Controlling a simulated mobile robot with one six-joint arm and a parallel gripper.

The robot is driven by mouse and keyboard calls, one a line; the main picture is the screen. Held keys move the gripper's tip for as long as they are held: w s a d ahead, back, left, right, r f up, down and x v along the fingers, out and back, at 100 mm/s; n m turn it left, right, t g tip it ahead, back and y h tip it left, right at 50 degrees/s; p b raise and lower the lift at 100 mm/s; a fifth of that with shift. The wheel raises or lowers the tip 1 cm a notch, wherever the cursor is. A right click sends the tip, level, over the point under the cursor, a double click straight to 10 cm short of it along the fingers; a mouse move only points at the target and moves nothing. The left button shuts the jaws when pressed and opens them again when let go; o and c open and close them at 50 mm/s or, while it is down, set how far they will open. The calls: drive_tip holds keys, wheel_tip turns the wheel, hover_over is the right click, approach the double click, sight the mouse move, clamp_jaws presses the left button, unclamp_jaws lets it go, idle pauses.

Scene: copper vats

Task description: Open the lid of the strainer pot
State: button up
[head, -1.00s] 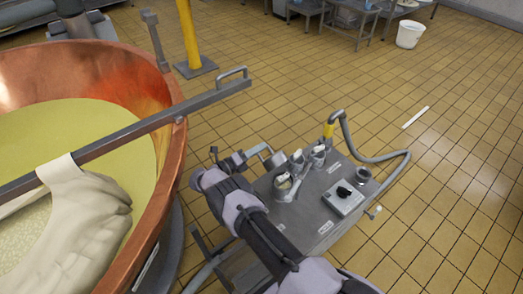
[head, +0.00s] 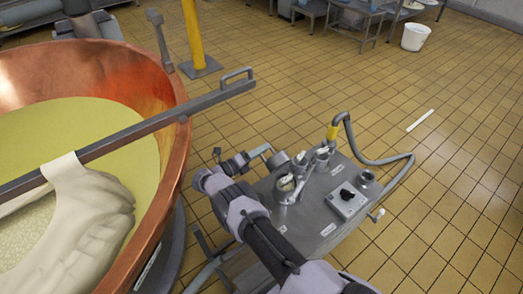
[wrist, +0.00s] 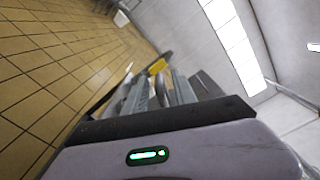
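A grey metal cart (head: 325,205) stands on the tiled floor right of the copper vat. On its top is a short metal pot-like fitting with a curved handle (head: 287,186), which appears to be the strainer pot; its lid looks down, but the detail is too small to be sure. My gripper (head: 268,150) is just beyond and left of this fitting, pointing right, apart from the handle as far as I can see. In the wrist view its two fingers (wrist: 160,88) stand apart. Grey metal parts and a yellow coupling (wrist: 157,66) show beyond them.
The copper vat (head: 178,130) fills the left, with a bar (head: 150,127) and white cloth (head: 85,205) across it.

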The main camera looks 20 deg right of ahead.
wheel_tip(320, 180, up, 4)
drive_tip(key=p, duration=0.2)
drive_tip(key=shift+r+p, duration=0.15)
drive_tip(key=shift+p, duration=0.25)
drive_tip(key=s+a+p, duration=0.1)
drive_tip(key=s+p, duration=0.6)
drive_tip(key=s, duration=0.9)
drive_tip(key=shift+a+r+p, duration=0.3)
drive_tip(key=shift+r+p, duration=0.05)
drive_tip(key=shift+p, duration=0.05)
